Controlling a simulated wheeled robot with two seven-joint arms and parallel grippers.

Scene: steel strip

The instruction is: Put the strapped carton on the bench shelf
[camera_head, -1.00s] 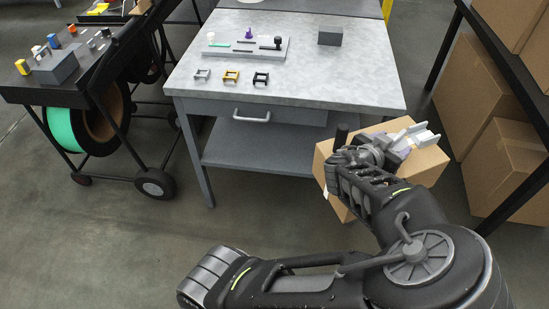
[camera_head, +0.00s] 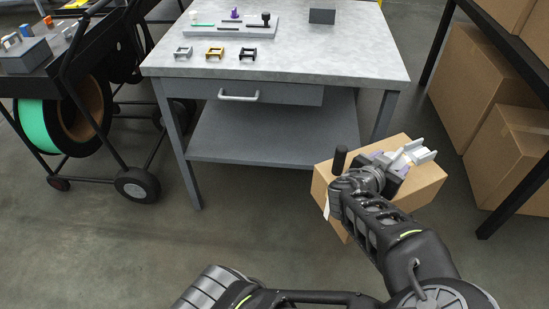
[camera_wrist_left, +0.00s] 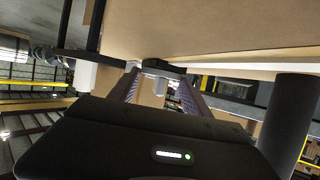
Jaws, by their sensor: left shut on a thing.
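The strapped carton (camera_head: 427,186), a brown box, is at the right in the head view, in front of the bench's right front leg and apart from the floor as far as I can tell. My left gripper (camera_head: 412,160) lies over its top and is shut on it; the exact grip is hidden. In the left wrist view the carton (camera_wrist_left: 210,30) fills the top, beyond the fingers (camera_wrist_left: 158,92). The bench shelf (camera_head: 235,142) is the bare grey lower board under the bench, left of the carton. My right gripper is not in view.
The bench top (camera_head: 300,65) carries small brackets, a tray of parts and a grey block. A black cart (camera_head: 75,90) with a green reel stands at left. A dark rack (camera_head: 497,105) with large cartons stands at right. The floor in front of the bench is clear.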

